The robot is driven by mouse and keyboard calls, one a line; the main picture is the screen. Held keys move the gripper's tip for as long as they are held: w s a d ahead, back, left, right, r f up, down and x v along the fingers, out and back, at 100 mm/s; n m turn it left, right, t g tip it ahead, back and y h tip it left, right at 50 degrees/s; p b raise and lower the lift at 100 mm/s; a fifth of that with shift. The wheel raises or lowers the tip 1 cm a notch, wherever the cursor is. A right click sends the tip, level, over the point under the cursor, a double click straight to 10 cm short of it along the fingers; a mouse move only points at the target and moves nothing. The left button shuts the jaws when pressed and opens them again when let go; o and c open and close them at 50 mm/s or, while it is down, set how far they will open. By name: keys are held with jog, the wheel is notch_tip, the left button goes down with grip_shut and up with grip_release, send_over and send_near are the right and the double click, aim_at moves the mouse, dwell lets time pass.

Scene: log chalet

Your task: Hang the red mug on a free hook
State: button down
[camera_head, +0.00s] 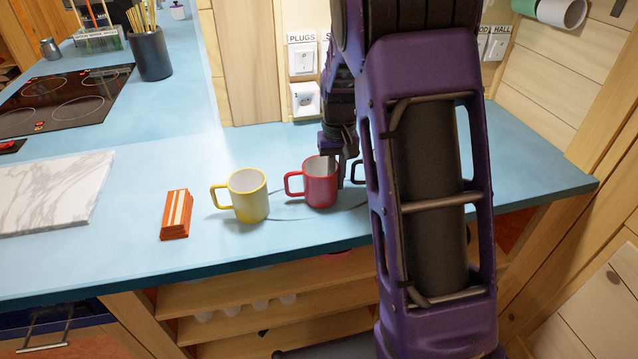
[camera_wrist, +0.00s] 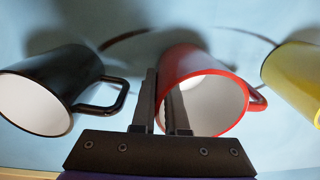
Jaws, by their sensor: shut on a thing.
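The red mug (camera_head: 318,188) stands upright on the blue counter, its handle to the left in the head view. My gripper (camera_head: 334,170) comes down on its right side and is shut on the mug's wall. In the wrist view, the gripper (camera_wrist: 164,108) has one finger inside the red mug (camera_wrist: 215,88) and one outside, on the side away from the handle. Whether the mug's base touches the counter is hard to tell. No hook can be made out in either view.
A yellow mug (camera_head: 249,197) stands left of the red one. A black mug (camera_wrist: 48,88), mostly hidden by my arm in the head view, stands on the other side. An orange striped stack (camera_head: 176,214) and marble board (camera_head: 48,192) lie further left. The front counter strip is clear.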

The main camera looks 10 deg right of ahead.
jog(key=shift+s+d+f, duration=0.1)
jog(key=shift+d, duration=0.05)
notch_tip(320, 180, up, 10)
jog(key=shift+r+p, duration=0.1)
jog(key=shift+p, duration=0.45)
dwell(0.7)
